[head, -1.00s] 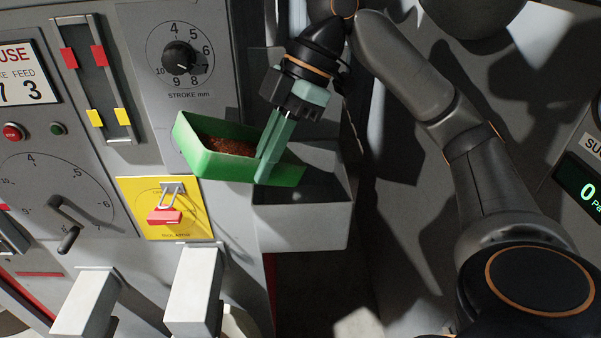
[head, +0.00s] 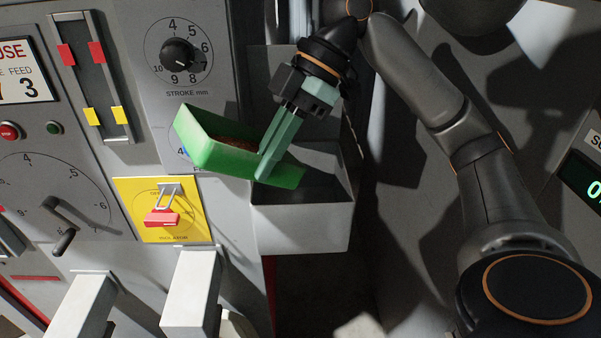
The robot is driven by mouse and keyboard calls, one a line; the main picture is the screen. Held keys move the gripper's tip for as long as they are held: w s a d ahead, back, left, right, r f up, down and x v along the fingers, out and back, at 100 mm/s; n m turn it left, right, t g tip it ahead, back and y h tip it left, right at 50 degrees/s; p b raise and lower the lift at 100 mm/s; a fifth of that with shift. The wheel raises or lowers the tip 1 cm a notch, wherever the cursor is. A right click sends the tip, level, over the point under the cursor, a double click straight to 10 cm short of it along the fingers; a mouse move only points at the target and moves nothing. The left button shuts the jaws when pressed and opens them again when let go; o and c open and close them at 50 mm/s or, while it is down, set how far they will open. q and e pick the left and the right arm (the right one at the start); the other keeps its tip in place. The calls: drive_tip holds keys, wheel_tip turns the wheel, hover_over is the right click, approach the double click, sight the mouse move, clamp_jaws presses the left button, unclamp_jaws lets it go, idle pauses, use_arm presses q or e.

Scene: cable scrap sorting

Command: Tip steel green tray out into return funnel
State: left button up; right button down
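The green tray (head: 217,158) is in the middle of the head view, tilted with its left end higher and its right end lower. Brown granular scrap (head: 232,144) shows inside it, partly hidden by the tray's near wall. My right gripper (head: 268,165) is shut on the tray's right end. The grey open-topped funnel (head: 303,228) is fixed to the machine front, just below and right of the tray. The tray's low right end is over the funnel's left part. My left gripper is not in view.
A yellow panel with a red padlocked isolator (head: 162,218) sits below the tray. A black stroke dial (head: 178,54) is above it. Two white blocks (head: 191,292) stick out at the bottom. A dark gap lies right of the funnel.

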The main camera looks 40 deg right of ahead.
drive_tip(key=shift+b, duration=0.55)
drive_tip(key=shift+d+f+y+b, duration=0.1)
drive_tip(key=shift+d+y+b, duration=0.1)
drive_tip(key=shift+y+b, duration=0.35)
idle(0.3)
drive_tip(key=shift+d+y+b, duration=0.1)
drive_tip(key=shift+y+b, duration=0.15)
drive_tip(key=shift+b, duration=0.3)
drive_tip(key=shift+d+f+t+y+b, duration=0.15)
drive_tip(key=shift+t+y+b, duration=0.15)
drive_tip(key=shift+b, duration=0.3)
drive_tip(key=shift+s, duration=0.1)
